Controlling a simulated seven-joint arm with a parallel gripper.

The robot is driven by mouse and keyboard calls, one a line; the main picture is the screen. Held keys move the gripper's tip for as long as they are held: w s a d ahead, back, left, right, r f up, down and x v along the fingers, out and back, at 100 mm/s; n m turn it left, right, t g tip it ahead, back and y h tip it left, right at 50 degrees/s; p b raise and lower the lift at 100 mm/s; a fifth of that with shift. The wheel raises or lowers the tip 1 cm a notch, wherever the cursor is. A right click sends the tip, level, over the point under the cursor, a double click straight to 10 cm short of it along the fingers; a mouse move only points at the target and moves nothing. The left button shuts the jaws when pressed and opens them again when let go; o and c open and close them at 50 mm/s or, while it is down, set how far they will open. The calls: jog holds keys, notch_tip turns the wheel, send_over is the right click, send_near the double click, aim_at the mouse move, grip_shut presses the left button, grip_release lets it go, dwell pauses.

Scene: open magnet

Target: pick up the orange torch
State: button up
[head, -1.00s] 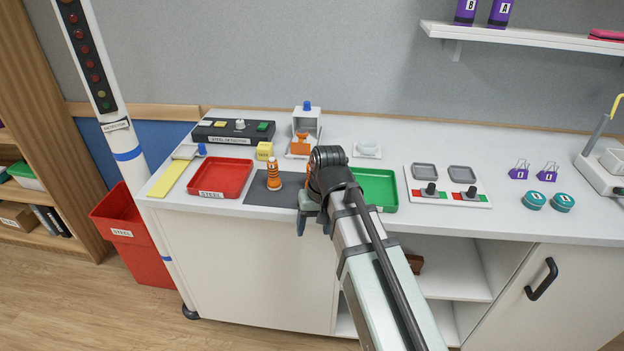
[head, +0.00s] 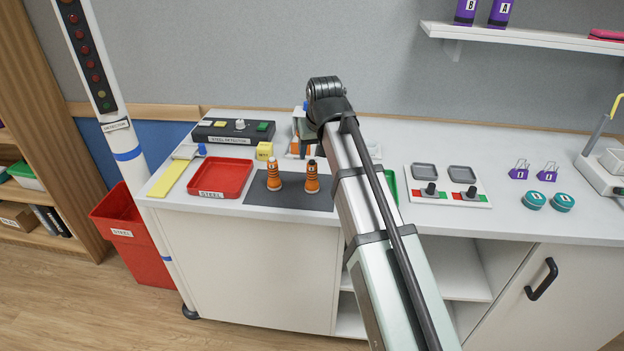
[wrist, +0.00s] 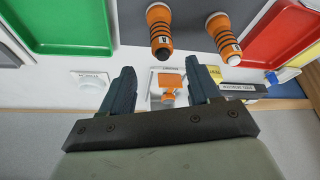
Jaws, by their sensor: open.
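Two orange torches stand upright on a dark grey mat (head: 290,198) near the table's front edge. The left torch (head: 274,180) has a pale tip and the right torch (head: 312,178) a dark tip. In the wrist view, the pale-tipped torch (wrist: 221,34) is at upper right and the dark-tipped torch (wrist: 159,28) at top middle.
A red tray (head: 221,193) is left of the mat. A green tray (wrist: 28,45) is on its other side, mostly behind my arm in the head view. Behind are a yellow block (head: 264,151), a steel detector box (head: 222,132) and a white stand with an orange piece (wrist: 170,81).

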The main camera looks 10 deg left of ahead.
aim_at(311, 170)
jog(key=x, duration=0.4)
jog(key=shift+f, duration=0.15)
jog(key=shift+s+x, duration=0.15)
jog(key=shift+x, duration=1.2)
jog(key=shift+s+x, duration=0.2)
jog(key=shift+x, duration=1.1)
jog(key=shift+f, duration=0.1)
jog(key=c, duration=1.1)
